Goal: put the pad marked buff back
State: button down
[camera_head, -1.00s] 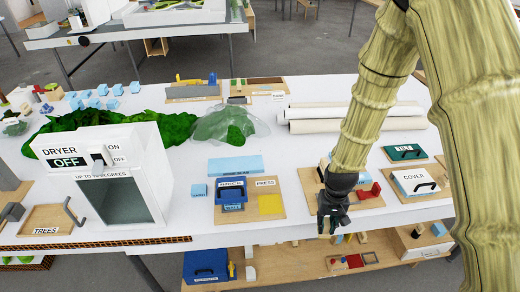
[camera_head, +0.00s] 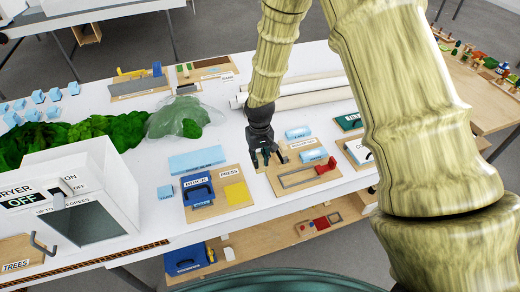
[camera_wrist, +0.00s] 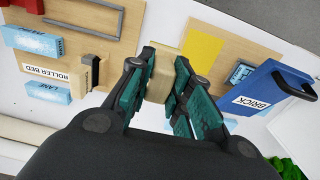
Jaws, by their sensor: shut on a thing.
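My gripper (camera_head: 267,166) is over the left part of the roller bed board (camera_head: 278,187). In the wrist view, its teal fingers (camera_wrist: 161,88) are shut on a small beige block. The beige block (camera_wrist: 160,76) shows no readable mark on its visible face, so I cannot confirm that it is the pad marked buff. A second small block with a dark strip (camera_wrist: 88,72) stands on the roller bed board beside its label in the wrist view.
White rolls (camera_head: 310,95) lie behind.

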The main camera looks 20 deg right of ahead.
jog(key=shift+w+d+r, duration=0.1)
jog(key=shift+r, duration=0.1)
dwell(0.3)
jog(key=shift+f+b, duration=3.4)
jog(key=shift+f, duration=3.3)
jog(key=shift+f, duration=0.25)
jog(key=c, duration=1.2)
grip_release()
jog(key=shift+r, duration=0.1)
notch_tip(320, 180, up, 12)
jog(key=shift+f, duration=0.1)
